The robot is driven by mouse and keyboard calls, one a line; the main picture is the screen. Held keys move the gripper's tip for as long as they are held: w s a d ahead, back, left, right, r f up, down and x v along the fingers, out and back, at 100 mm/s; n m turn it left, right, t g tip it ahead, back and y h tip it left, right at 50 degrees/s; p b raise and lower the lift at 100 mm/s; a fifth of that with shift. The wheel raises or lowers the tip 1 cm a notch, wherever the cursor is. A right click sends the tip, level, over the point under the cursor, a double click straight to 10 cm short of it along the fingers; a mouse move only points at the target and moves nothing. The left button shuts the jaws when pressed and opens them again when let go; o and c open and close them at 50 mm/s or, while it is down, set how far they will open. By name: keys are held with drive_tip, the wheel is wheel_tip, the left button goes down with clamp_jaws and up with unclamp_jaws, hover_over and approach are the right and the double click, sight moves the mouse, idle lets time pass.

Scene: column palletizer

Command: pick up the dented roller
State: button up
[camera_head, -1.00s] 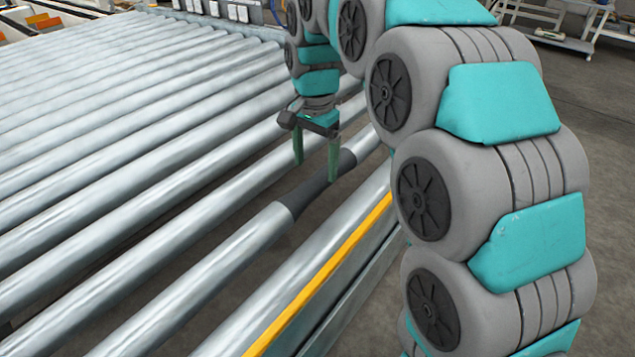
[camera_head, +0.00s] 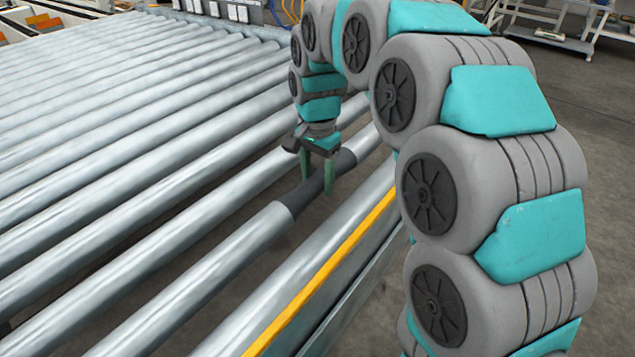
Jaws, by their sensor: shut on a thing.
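The roller with a dark, narrower middle section (camera_head: 293,201) lies in the conveyor row, second from the near orange-edged side. Its silver ends continue on both sides of the dark part; no dent can be made out at this size. My gripper (camera_head: 317,178) points down at the dark section, with its green fingers on either side of it, shut on it. The roller is still in line with its neighbours; I cannot tell whether it is raised at all.
Parallel silver rollers (camera_head: 130,160) fill the left, with narrow gaps showing the floor. A side rail with an orange strip (camera_head: 322,272) runs along the near edge. A white rack (camera_head: 560,25) stands far back right on open grey floor (camera_head: 590,110).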

clamp_jaws()
drive_tip(key=shift+r, duration=0.1)
idle(0.6)
